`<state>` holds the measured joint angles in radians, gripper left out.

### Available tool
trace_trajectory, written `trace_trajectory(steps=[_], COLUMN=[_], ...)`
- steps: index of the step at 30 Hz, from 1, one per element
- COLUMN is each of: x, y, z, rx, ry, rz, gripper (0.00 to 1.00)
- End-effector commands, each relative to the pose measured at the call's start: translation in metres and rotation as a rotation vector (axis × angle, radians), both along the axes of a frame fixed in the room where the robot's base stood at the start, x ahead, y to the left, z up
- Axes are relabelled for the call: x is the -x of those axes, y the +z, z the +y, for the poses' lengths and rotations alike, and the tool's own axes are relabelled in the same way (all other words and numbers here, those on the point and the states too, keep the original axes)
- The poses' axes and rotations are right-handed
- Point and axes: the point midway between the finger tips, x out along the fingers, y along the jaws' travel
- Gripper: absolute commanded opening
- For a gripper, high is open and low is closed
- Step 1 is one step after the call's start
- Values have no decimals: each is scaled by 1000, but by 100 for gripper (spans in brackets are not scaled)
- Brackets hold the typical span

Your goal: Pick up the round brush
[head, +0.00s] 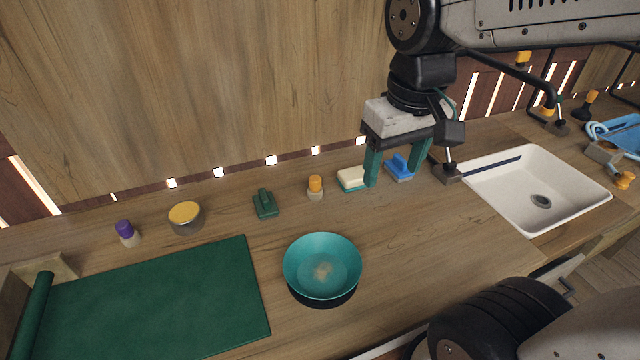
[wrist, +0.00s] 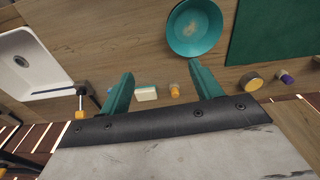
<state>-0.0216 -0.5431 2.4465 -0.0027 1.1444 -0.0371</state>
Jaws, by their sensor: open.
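I cannot tell for sure which thing is the round brush. A low round thing with a yellow top and grey side (head: 186,217) stands behind the green mat; it also shows in the wrist view (wrist: 252,82). A dark green block with a raised handle (head: 265,204) and a blue handled one (head: 399,168) look like scrubbers. My gripper (head: 393,173) is open and empty, pointing down above the counter near the blue scrubber, well right of the round yellow-topped thing. Its two green fingers show in the wrist view (wrist: 160,70).
A teal bowl (head: 322,265) stands front centre, beside the green mat (head: 150,305). A cream and green sponge (head: 352,179), an orange-topped pot (head: 315,187) and a purple-topped one (head: 127,233) line the back. A white sink (head: 500,190) is right. Bare counter lies between bowl and sink.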

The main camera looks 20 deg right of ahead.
Motion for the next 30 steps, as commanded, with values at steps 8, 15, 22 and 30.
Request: trace_trajectory(steps=[8, 15, 22, 30], x=[-109, -197, -259, -286], y=[-28, -84, -149, -188], z=[0, 9, 19, 24], rx=[4, 7, 9, 10], ry=[58, 122, 175, 202], rz=[40, 68, 88, 94], gripper=[64, 64, 64, 64])
